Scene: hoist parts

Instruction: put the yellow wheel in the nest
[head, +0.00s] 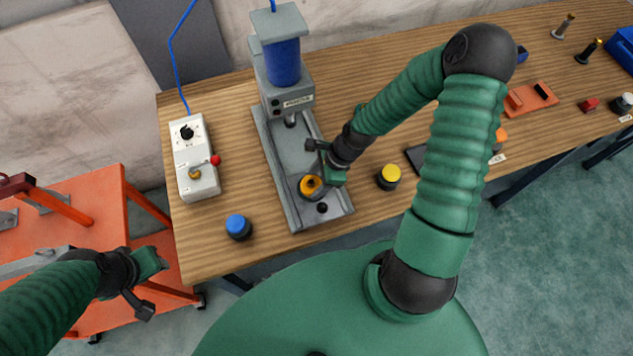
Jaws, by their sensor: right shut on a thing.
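My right gripper (320,170) reaches in from the right and is shut on the wheel. Whether the wheel touches the base or is held just above it, I cannot tell. I cannot make out the nest clearly; the gripper and wheel cover part of the base. My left gripper (147,284) is open and empty at the lower left, away from the bench.
The press with its blue cylinder (281,63) stands behind the wheel. A grey control box (194,158) is left of it. An orange cart (98,190) stands left.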

